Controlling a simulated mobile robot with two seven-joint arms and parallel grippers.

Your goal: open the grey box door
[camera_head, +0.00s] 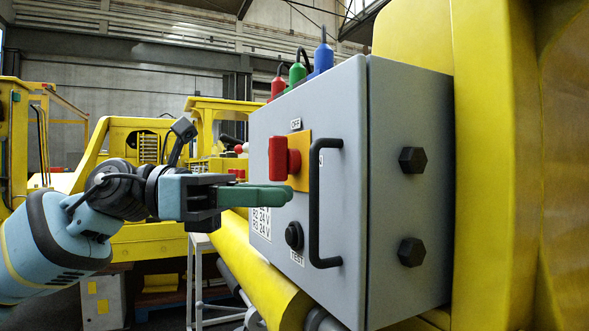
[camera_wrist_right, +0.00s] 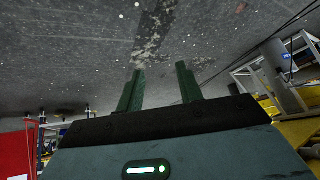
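The grey box (camera_head: 405,215) is fixed to a yellow structure, and its door (camera_head: 345,105) looks shut. The door carries a black vertical bar handle (camera_head: 315,205), a red rotary switch (camera_head: 284,159) on a yellow plate marked OFF, and a black TEST knob (camera_head: 294,236). My left gripper (camera_head: 288,195) reaches in from the left with its green fingers in front of the door, below the red switch and left of the handle. The fingers overlap from this side, so their gap is hidden. My right gripper (camera_wrist_right: 160,82) is open and empty in the right wrist view, away from the box.
Red, green and blue plugs with cables (camera_head: 299,72) stand on top of the box. Two black hex bolts (camera_head: 412,160) stick out of its right side. A thick yellow tube (camera_head: 262,275) runs below the box. A grey floor (camera_wrist_right: 70,50) fills much of the right wrist view.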

